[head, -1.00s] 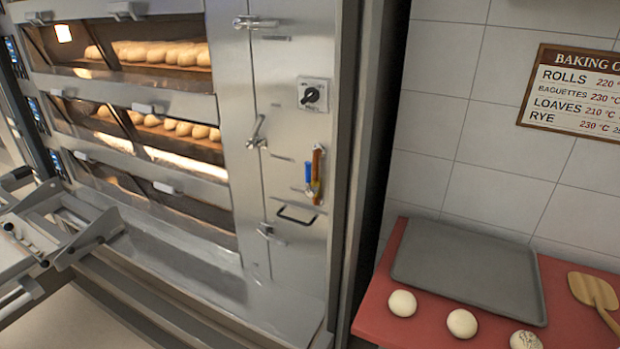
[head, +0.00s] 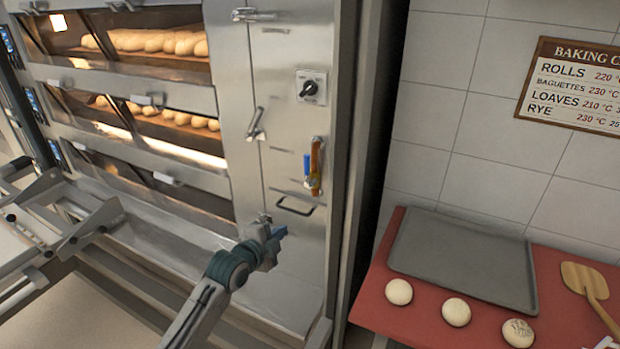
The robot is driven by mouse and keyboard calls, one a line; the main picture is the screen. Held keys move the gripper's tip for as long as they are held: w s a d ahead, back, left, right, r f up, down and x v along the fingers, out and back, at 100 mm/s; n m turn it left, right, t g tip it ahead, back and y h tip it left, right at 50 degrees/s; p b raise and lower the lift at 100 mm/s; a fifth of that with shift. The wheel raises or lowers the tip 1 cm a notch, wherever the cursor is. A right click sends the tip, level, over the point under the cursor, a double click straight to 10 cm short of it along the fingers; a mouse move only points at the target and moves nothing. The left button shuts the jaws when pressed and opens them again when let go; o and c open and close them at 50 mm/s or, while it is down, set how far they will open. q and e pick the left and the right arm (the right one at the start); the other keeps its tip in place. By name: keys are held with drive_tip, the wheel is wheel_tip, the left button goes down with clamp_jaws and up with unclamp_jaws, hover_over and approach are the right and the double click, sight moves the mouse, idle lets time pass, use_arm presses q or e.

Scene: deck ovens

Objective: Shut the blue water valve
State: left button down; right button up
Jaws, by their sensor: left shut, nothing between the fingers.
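The blue valve lever (head: 307,166) is in the head view, on the steel side panel of the oven. It stands upright, alongside the short copper-coloured vertical pipe (head: 317,158), with a brass body (head: 314,182) at its lower end. My left gripper (head: 281,232) is below and a little left of the valve, in front of the lower panel. It is shut and empty, with a clear gap between it and the lever.
A black bow handle (head: 295,206) sits on the panel between my left gripper and the valve. A black rotary switch (head: 310,88) is above the valve, a door latch (head: 256,124) to its left. A red counter (head: 375,300) with a grey tray (head: 470,250) stands right.

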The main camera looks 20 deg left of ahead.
sight(308, 169)
use_arm(q)
wheel_tip(308, 169, up, 15)
drive_tip(key=d+m+t+h, duration=0.2)
drive_tip(key=m, duration=0.3)
drive_tip(key=shift+s+d+t, duration=0.3)
drive_tip(key=shift+s+d, duration=0.05)
drive_tip(key=shift+s, duration=0.05)
drive_tip(key=shift+w, duration=0.1)
drive_tip(key=p+x, duration=0.4)
drive_tip(key=x, duration=0.4)
drive_tip(key=shift+w+d+r, duration=0.1)
drive_tip(key=shift+w, duration=0.3)
drive_tip(key=shift+w+d+f+p, duration=0.2)
drive_tip(key=shift+w+p, duration=0.1)
drive_tip(key=shift+w, duration=0.2)
drive_tip(key=shift+a, duration=0.1)
drive_tip(key=shift+a+n+b, duration=0.2)
drive_tip(key=shift+n+b, duration=0.2)
